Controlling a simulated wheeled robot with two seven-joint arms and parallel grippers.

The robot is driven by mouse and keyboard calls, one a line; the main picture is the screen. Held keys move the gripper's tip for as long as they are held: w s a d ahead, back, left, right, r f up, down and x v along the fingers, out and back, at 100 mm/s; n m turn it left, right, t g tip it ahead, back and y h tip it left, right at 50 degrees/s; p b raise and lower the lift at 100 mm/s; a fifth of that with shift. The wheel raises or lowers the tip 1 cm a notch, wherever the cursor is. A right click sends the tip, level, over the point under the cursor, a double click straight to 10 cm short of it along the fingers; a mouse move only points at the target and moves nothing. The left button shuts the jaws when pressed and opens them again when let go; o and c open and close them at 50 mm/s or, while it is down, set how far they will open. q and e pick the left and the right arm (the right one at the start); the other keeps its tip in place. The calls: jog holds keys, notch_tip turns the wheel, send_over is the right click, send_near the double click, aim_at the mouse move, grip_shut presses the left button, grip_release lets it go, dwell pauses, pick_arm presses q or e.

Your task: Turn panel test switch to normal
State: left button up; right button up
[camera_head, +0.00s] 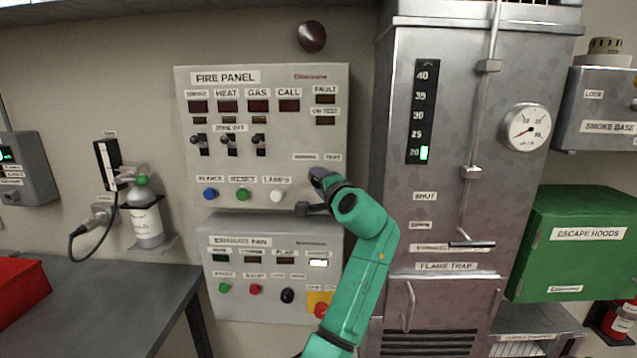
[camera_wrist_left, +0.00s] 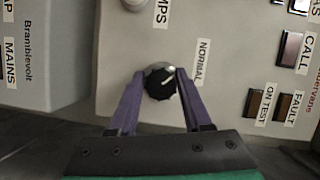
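The panel test switch (camera_wrist_left: 160,84) is a round black knob with a white pointer line, seen in the left wrist view. Its line points to the upper right there, toward the NORMAL label (camera_wrist_left: 201,62). The purple fingers of my left gripper (camera_wrist_left: 160,76) stand on both sides of the knob and appear to press against it. In the head view my left gripper (camera_head: 317,193) is at the lower right of the fire panel (camera_head: 262,77) and hides the knob. The NORMAL and TEST labels (camera_head: 318,157) show just above it. My right gripper is not in view.
The exhaust fan panel (camera_head: 216,303) is below the fire panel. The metal flame trap cabinet (camera_head: 452,130) stands close on the right. A grey bench (camera_head: 120,290) and a small gas bottle (camera_head: 147,222) are on the left. A green escape hoods box (camera_head: 580,262) is far right.

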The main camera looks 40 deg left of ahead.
pick_arm(q)
jog(key=shift+o, duration=1.1)
jog(key=b+v, duration=0.4)
jog(key=v, duration=1)
jog(key=shift+d+b, duration=0.3)
jog(key=shift+f, duration=0.1)
